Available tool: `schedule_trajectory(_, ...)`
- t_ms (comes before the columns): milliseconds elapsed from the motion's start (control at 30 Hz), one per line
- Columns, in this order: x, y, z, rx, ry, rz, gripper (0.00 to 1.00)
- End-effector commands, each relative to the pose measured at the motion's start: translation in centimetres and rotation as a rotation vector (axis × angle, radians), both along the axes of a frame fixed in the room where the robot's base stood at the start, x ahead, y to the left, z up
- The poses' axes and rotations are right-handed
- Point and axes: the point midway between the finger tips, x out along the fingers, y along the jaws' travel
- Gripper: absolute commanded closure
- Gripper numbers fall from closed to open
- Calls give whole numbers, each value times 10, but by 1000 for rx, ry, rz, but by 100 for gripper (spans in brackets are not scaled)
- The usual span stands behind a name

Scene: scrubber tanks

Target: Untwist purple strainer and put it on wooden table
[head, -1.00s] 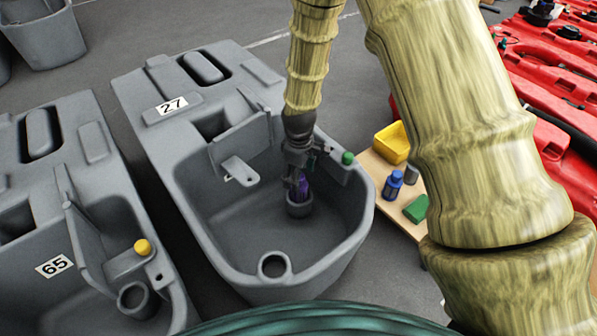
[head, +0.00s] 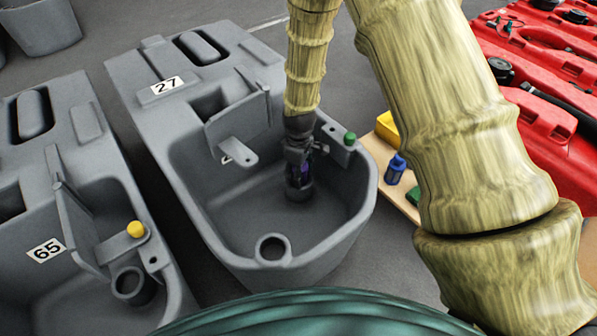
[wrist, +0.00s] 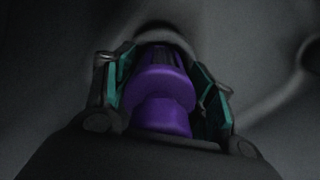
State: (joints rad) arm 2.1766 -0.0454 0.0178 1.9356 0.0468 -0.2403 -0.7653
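The purple strainer (wrist: 160,95) stands upright in the basin of the grey tank (head: 180,140) marked 27. Its purple body and darker ribbed far end show in the wrist view, and a bit of purple (head: 304,172) shows in the head view. My gripper (wrist: 165,75) points down over it, with one teal-padded finger on each side. The pads lie close along its sides; I cannot tell whether both press on it. The strainer's lower end is hidden in the head view. The wooden table (head: 373,150) is right of the tank, partly hidden behind my arm.
On the table are a yellow bin (head: 387,128), a blue bottle (head: 396,168) and a green item (head: 413,197). A grey plate (head: 238,147) juts over the basin. Tank 65 (head: 60,160) stands left, red tanks (head: 560,130) right.

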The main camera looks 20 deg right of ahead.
Motion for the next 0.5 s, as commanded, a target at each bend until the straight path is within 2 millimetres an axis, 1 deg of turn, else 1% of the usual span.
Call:
schedule_trajectory(33, 0, 0, 0, 0, 0, 0, 61)
schedule_trajectory(100, 0, 0, 0, 0, 0, 0, 74)
schedule_trajectory(500, -1, 0, 0, 0, 1, -1, 74)
